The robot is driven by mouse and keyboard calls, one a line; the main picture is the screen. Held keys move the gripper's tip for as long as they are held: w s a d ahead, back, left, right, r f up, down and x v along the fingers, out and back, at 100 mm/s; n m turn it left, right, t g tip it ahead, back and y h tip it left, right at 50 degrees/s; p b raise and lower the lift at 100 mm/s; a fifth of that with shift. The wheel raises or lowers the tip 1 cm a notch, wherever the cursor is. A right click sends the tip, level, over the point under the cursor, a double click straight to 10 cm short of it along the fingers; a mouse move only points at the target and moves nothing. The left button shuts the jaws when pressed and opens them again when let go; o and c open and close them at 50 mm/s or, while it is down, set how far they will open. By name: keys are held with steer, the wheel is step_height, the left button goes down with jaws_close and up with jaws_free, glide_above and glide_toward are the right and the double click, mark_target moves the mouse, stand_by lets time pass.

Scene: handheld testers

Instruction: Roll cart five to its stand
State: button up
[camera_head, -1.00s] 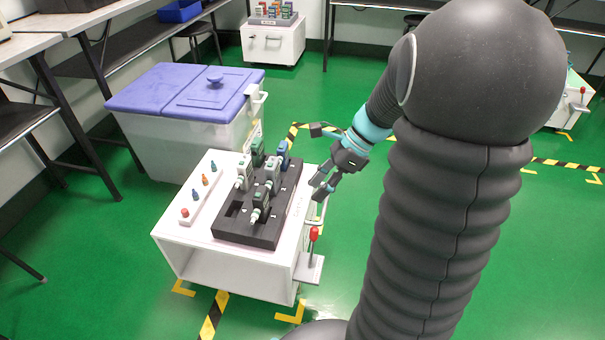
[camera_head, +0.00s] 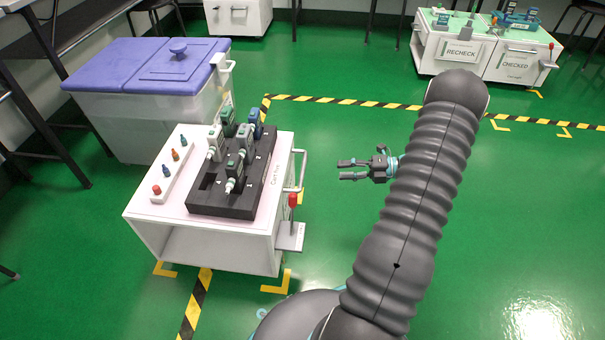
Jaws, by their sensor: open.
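A white cart (camera_head: 160,233) stands at left centre on the green floor, between yellow corner marks. Small lettering on its top is too small to read surely. A black tray (camera_head: 217,207) on it holds several handheld testers (camera_head: 244,140). A white strip with several coloured pegs (camera_head: 175,155) lies beside the tray. A push handle (camera_head: 301,172) is on the cart's right side, with a red-knobbed lever (camera_head: 292,200) on a small step below. My gripper (camera_head: 341,170) is open and empty, right of the handle and apart from it, its fingers pointing left toward the cart.
A clear bin with a purple lid (camera_head: 150,66) stands close behind the cart. White stands marked RECHECK (camera_head: 459,52) and CHECKED (camera_head: 515,66) are at the back right. Striped tape (camera_head: 400,104) crosses the floor. The floor at centre and right is open.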

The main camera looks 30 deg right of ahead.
mark_target(303, 170)
steer(key=b+x, duration=0.1)
steer(key=x, duration=1.2)
steer(key=shift+w+a+f+b, duration=0.1)
steer(key=shift+w+a+b, duration=0.1)
steer(key=shift+a+b, duration=0.1)
jaws_close()
